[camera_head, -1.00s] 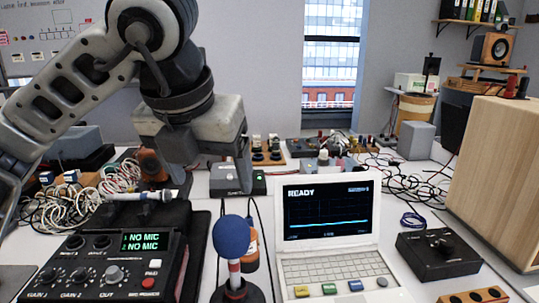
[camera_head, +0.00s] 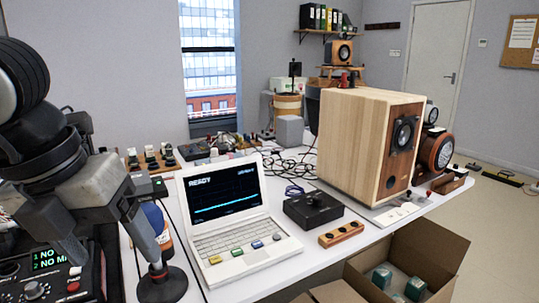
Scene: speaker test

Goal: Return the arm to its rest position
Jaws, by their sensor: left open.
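My left arm comes in from the left edge in the head view. My left gripper (camera_head: 116,260) hangs with its fingers pointing down, spread apart with nothing seen between them. It overlaps the audio box (camera_head: 72,286) with the green display, at the lower left. My right gripper is out of the picture.
A white laptop (camera_head: 240,243) reading READY stands on the white table (camera_head: 285,267). A black knob box (camera_head: 313,209) and large wooden speaker (camera_head: 355,150) stand to its right. An open cardboard box (camera_head: 440,250) sits below the table edge. Cables lie behind the laptop.

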